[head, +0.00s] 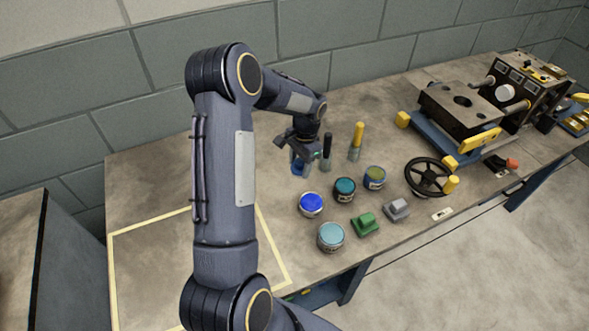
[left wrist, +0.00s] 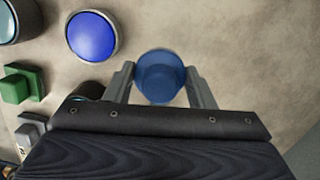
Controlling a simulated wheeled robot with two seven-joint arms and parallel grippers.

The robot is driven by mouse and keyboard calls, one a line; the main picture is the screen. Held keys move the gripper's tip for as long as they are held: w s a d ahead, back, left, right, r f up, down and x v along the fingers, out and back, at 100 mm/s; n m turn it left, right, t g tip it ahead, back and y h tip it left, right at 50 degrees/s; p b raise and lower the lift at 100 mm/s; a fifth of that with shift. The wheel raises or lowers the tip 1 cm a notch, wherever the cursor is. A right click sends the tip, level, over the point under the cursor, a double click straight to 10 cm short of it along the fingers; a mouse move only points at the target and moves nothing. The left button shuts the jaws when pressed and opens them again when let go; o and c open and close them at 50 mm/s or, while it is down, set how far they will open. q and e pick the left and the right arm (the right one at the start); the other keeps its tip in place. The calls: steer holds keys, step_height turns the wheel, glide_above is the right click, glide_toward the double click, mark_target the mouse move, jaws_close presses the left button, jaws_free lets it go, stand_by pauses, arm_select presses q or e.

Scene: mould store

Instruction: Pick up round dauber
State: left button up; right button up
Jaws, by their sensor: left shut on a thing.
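My left gripper (head: 300,162) is shut on a blue, round-topped piece, which looks like the round dauber (head: 298,170). In the left wrist view the dauber (left wrist: 159,76) sits between the two fingers of my left gripper (left wrist: 161,82), one on each side. The gripper points down at the bench from above, and its body partly hides the dauber in the head view. I cannot tell whether the dauber's foot touches the bench. My right gripper is not in view.
A black-handled tool (head: 327,150) and a yellow-handled tool (head: 356,140) stand close to the right. Several tins, including a blue one (head: 311,204), and a green block (head: 365,224) lie in front. A handwheel (head: 428,177) is farther right. The taped area (head: 150,262) is clear.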

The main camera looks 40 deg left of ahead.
arm_select(q)
steer(key=s+d+r+b, duration=0.1)
steer(key=s+d+r, duration=0.1)
steer(key=d+r, duration=0.4)
steer(key=d, duration=0.5)
steer(key=shift+s+r, duration=0.4)
steer(key=shift+o, duration=1.3)
steer(key=shift+c, duration=0.9)
